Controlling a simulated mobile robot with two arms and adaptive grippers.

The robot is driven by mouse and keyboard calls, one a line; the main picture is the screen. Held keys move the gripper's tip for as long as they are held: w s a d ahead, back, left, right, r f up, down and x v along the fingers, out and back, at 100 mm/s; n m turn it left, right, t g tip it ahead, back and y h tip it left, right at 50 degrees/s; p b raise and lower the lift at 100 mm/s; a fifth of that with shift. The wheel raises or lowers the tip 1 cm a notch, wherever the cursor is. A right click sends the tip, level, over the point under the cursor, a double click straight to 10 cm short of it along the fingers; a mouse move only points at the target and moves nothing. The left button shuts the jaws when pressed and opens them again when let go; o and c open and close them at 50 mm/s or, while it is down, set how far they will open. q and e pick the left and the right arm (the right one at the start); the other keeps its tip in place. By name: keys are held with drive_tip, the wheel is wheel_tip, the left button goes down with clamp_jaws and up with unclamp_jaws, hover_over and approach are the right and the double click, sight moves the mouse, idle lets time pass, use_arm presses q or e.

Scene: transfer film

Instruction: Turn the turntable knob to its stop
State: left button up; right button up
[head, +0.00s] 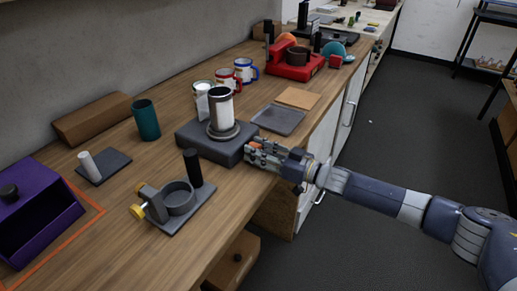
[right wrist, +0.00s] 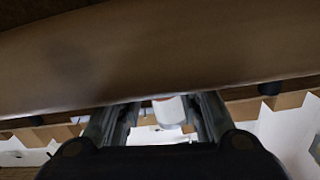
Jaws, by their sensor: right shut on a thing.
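The turntable (head: 207,146) is a dark grey box on the wooden counter, with a round plate on top. My right gripper (head: 253,151) reaches in from the right and is shut at the box's right side, where the knob is mostly hidden by the fingers. In the right wrist view, a pale rounded piece with a reddish edge (right wrist: 169,110), apparently the knob, shows between the two fingers. The knob's angle cannot be read. My left gripper is not in view.
A flat grey tray (head: 277,120) lies behind my right gripper. A grey fixture with a black post (head: 178,204) stands in front of the turntable. Mugs (head: 246,70), a teal cup (head: 146,120) and a purple bin (head: 45,222) are around. The aisle at right is open floor.

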drive_tip(key=o, duration=1.1)
drive_tip(key=shift+w, duration=0.15)
drive_tip(key=shift+c, duration=0.2)
drive_tip(key=shift+s+r, duration=0.1)
drive_tip(key=shift+s, duration=0.1)
drive_tip(key=shift+d, duration=0.1)
drive_tip(key=shift+s+d, duration=0.15)
drive_tip(key=shift+d, duration=0.1)
drive_tip(key=v, duration=1.1)
drive_tip(key=shift+s, duration=0.15)
